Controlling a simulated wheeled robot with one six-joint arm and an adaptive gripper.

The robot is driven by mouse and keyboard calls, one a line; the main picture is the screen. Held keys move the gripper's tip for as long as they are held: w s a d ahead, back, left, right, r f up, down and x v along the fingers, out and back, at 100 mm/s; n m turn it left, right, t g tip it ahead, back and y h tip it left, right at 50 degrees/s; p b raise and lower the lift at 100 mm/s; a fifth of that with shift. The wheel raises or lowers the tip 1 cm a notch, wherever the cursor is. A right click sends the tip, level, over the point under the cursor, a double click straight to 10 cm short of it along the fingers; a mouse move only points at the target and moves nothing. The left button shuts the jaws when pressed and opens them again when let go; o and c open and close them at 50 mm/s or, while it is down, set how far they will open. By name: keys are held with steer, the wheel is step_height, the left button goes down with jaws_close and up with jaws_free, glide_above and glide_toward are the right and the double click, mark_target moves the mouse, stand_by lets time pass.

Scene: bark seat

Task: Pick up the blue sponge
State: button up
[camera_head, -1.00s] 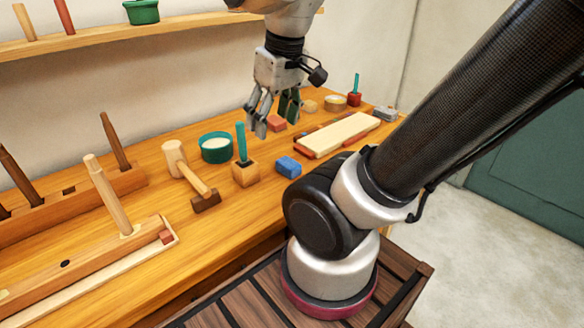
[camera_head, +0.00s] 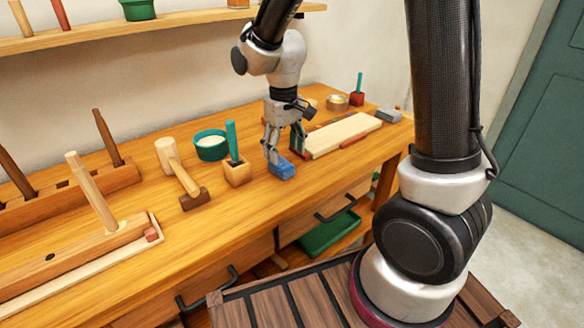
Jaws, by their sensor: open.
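The blue sponge (camera_head: 282,171) is a small block lying on the wooden bench top, just left of the pale board. My gripper (camera_head: 285,158) points down over the sponge, with its fingers spread. One finger is at the sponge's left side and the other is at its back right. The fingertips are down near the sponge's height. I cannot tell whether either finger touches it.
A wooden block with a teal-handled tool (camera_head: 237,173) stands close left of the sponge. A teal bowl (camera_head: 211,146) and a mallet (camera_head: 176,168) are further left. The pale board (camera_head: 342,134) lies close right. Bench top in front of the sponge is clear.

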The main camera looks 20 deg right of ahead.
mark_target(285, 165)
steer(key=f, duration=0.6)
steer(key=shift+w+d+f, duration=0.1)
steer(key=shift+w, duration=0.15)
steer(key=c, duration=0.9)
